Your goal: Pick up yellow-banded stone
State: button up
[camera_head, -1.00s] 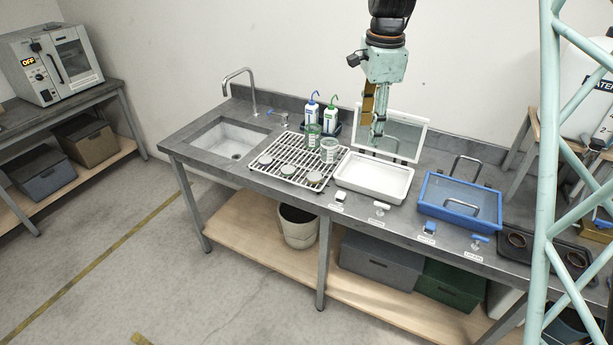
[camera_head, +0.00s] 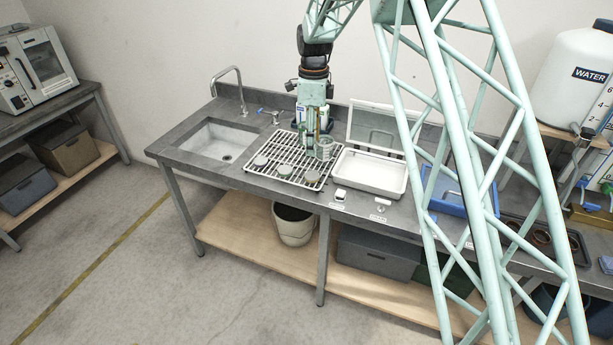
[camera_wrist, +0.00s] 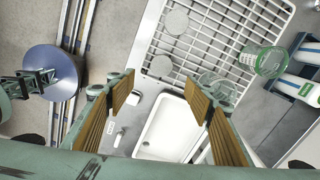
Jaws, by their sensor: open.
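Several round grey stones lie on the white wire rack (camera_head: 262,175): a left one (camera_head: 261,161), a middle one (camera_head: 285,171) and a right one (camera_head: 312,177). I cannot make out a yellow band on any of them. Two pale discs show on the rack in the wrist view, one near the top (camera_wrist: 177,21) and one lower (camera_wrist: 159,66). My gripper (camera_wrist: 160,78) is open and empty, pointing down above the bench between the rack and the white tray. In the head view my gripper (camera_head: 309,138) hangs over the back right part of the rack.
A clear beaker (camera_head: 324,149) stands on the rack's right side, close to my gripper; a green-marked beaker (camera_wrist: 270,60) shows in the wrist view. The white tray (camera_head: 370,172) with its raised lid is right of the rack. The sink (camera_head: 222,140) lies left. Wash bottles stand behind.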

jog(key=shift+w+a+f, duration=0.1)
jog(key=shift+a+f, duration=0.1)
jog(key=shift+f, duration=0.2)
send_over(311, 175)
jog(key=shift+f, duration=4.1)
jog(key=shift+f, duration=2.6)
jog(key=c, duration=0.9)
